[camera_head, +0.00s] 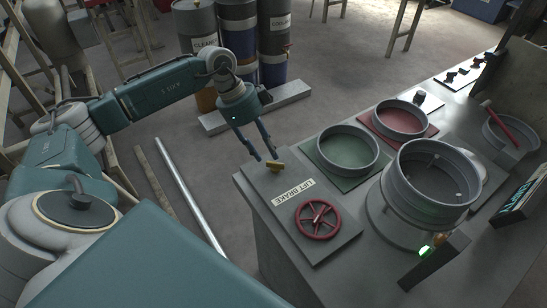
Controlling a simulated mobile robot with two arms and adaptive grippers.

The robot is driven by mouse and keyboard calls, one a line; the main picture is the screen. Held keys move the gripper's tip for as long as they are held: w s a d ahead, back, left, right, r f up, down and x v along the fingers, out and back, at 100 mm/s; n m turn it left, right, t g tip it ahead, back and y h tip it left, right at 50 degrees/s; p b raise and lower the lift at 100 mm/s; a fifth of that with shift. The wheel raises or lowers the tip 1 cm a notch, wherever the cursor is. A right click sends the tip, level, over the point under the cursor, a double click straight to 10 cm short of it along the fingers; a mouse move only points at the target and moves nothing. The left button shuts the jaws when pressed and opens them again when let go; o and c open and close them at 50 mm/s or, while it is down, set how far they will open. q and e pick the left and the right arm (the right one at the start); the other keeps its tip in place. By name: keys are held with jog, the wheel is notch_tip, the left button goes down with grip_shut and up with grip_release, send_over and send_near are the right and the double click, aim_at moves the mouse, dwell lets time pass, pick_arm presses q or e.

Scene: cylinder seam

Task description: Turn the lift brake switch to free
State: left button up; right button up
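The lift brake switch (276,167) is a small yellow handle near the back left corner of a grey panel (325,248). An upside-down "LIFT BRAKE" label (294,192) lies just in front of it. My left gripper (264,158) reaches down from the upper left, with two thin blue fingers parted and nothing seen between them. Its tips are just behind and left of the yellow handle. I cannot tell whether they touch it. My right gripper is not in view.
A red handwheel (318,219) sits in front of the label. Right of the panel are a green-floored round tray (348,171), a red-floored one (400,137) and a tall grey cylinder (410,205) beside a green light (424,251). Drums (238,30) stand on the floor behind.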

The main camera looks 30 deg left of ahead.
aim_at(275, 163)
pick_arm(q)
jog(key=x, duration=0.3)
jog(key=shift+w+d+f, duration=0.1)
jog(key=shift+f, duration=0.05)
jog(key=shift+p+x, duration=0.35)
jog(key=shift+x, duration=0.75)
grip_shut()
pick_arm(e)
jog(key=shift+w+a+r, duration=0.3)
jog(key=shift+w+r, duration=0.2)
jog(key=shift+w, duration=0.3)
